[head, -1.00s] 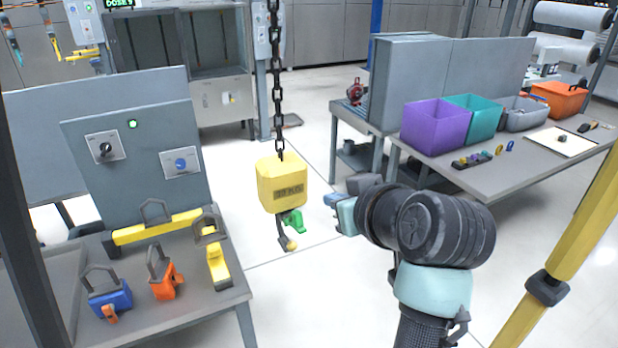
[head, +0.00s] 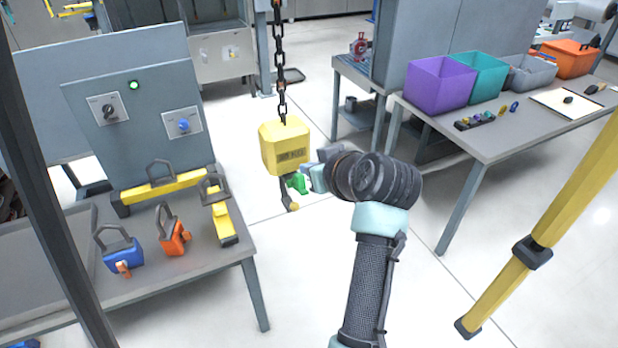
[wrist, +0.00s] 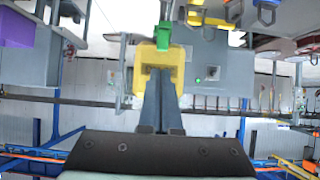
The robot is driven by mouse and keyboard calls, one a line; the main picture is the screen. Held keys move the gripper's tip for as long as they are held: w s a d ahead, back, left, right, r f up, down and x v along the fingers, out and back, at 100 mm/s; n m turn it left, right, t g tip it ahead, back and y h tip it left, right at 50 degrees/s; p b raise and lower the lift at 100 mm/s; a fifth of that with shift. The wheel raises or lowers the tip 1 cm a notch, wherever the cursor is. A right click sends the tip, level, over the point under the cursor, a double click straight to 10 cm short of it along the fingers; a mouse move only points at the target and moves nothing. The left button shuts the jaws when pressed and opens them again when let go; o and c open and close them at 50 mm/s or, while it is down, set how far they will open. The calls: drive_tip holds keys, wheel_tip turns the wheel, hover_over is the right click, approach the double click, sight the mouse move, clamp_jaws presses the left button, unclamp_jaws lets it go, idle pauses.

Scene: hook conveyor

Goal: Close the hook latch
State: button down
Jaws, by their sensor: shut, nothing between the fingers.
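A yellow hook block (head: 285,147) hangs from a dark chain (head: 279,65) in the middle of the head view. Its dark hook (head: 288,196) points down below it. The green latch (head: 298,183) juts out to the right of the hook. In the wrist view the block (wrist: 166,66) is straight ahead, with the green latch (wrist: 162,38) above it in the picture. My gripper (head: 310,178) is shut and empty, just right of the latch. Its fingers (wrist: 160,74) overlap the block in the wrist view. I cannot tell whether they touch the latch or block.
A left table (head: 190,275) holds blue (head: 120,254) and orange (head: 174,236) padlock-like pieces and yellow parts. A right table (head: 480,140) carries purple (head: 440,85), teal (head: 478,75) and orange bins. A yellow post (head: 540,230) stands at the right. Floor below the hook is clear.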

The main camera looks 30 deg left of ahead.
sight(303, 185)
drive_tip(key=p+x, duration=0.1)
drive_tip(key=x, duration=0.1)
drive_tip(key=shift+a+f, duration=0.2)
drive_tip(key=shift+a, duration=0.1)
drive_tip(key=shift+s+d+f+p, duration=0.1)
drive_tip(key=shift+d+f+p, duration=0.2)
drive_tip(key=shift+f, duration=0.3)
drive_tip(key=shift+s+d+f+p, duration=0.15)
drive_tip(key=shift+f+p, duration=0.15)
drive_tip(key=shift+f, duration=0.3)
drive_tip(key=shift+d+f, duration=0.2)
drive_tip(key=shift+f, duration=0.45)
drive_tip(key=shift+a+f, duration=0.1)
